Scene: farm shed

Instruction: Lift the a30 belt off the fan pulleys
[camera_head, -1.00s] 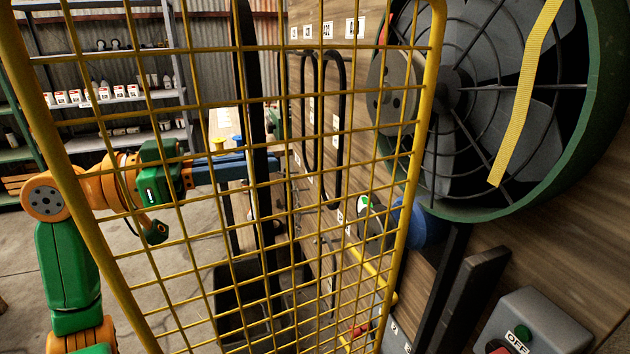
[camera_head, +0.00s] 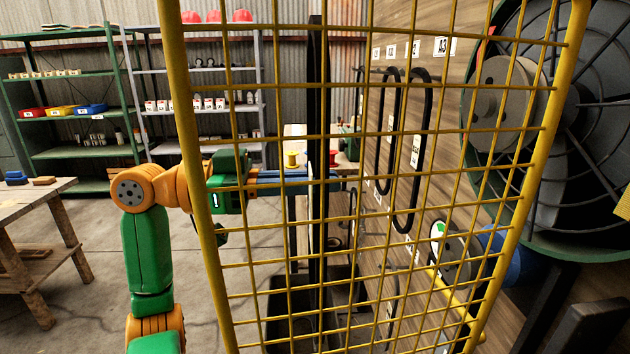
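A long black belt (camera_head: 318,120), seen nearly edge-on, stands upright behind the yellow mesh. My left gripper (camera_head: 338,183) reaches in from the left, with its blue fingers at the belt's middle. It appears shut on this belt, though the mesh and belt partly hide the fingertips. The large grey fan pulley (camera_head: 505,88) is at the right, and the small motor pulley (camera_head: 455,258) is below it. I see no belt running between them. My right gripper is not in view.
The yellow mesh guard (camera_head: 190,120) stands between me and my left arm. Black belts (camera_head: 427,130) hang on the wooden board under white labels (camera_head: 441,47). Shelves (camera_head: 75,73) line the back wall. A wooden table (camera_head: 40,190) stands at left, with open floor beside it.

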